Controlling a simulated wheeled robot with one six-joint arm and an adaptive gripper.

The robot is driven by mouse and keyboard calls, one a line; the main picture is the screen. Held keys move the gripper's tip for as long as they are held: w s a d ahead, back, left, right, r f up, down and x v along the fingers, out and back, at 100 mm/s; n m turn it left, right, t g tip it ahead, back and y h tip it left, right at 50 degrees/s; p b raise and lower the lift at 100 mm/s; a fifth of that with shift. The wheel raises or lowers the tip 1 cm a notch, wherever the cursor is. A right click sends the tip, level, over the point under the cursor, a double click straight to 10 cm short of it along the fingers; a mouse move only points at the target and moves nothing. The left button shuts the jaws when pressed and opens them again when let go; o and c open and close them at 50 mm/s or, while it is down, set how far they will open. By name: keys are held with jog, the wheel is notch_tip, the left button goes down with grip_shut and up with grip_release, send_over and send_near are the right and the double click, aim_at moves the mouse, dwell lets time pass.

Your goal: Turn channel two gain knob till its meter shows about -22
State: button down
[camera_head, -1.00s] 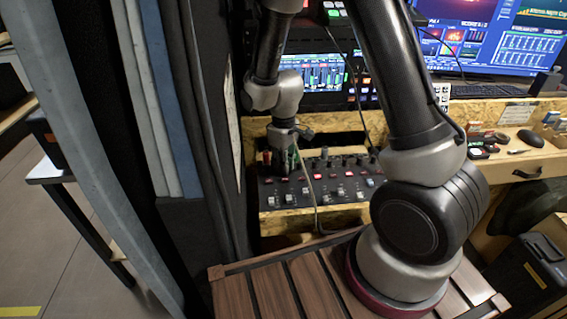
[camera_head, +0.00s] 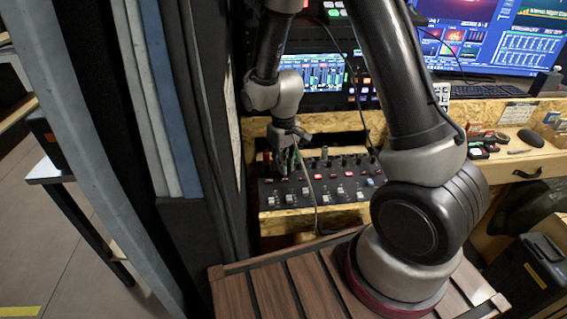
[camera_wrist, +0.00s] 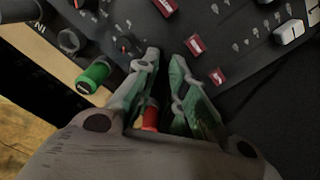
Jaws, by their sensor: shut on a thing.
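The audio mixer (camera_head: 325,192) lies on a wooden shelf below the screens, with several knobs, lit red buttons and white faders. My gripper (camera_head: 284,167) is low over its left back part. In the wrist view my gripper (camera_wrist: 166,62) has its two fingers around a red-capped knob (camera_wrist: 150,115), which is partly hidden by the fingers and palm. A green-capped knob (camera_wrist: 93,76) stands beside the left finger, apart from it. Channel labels are unreadable here. A screen with green meter bars (camera_head: 322,76) is behind the mixer; its numbers are too small to read.
A dark knob (camera_wrist: 130,45) and a grey knob (camera_wrist: 70,41) are close to the fingers. A thin cable (camera_head: 311,190) hangs in front of the mixer. A dark wall panel (camera_head: 205,150) stands close on the left. A desk with a keyboard (camera_head: 487,91) is at right.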

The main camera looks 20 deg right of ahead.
jog(key=c, duration=1.7)
grip_release()
jog(key=shift+r, duration=0.1)
notch_tip(320, 180, up, 12)
jog(key=s+d+r+m+t, duration=0.2)
jog(key=s+d+r, duration=0.5)
jog(key=s, duration=0.3)
jog(key=s+d+r+m+t, duration=0.2)
jog(key=s+d+r, duration=0.6)
jog(key=s+r, duration=0.2)
jog(key=shift+s+r, duration=0.15)
jog(key=shift+s, duration=0.35)
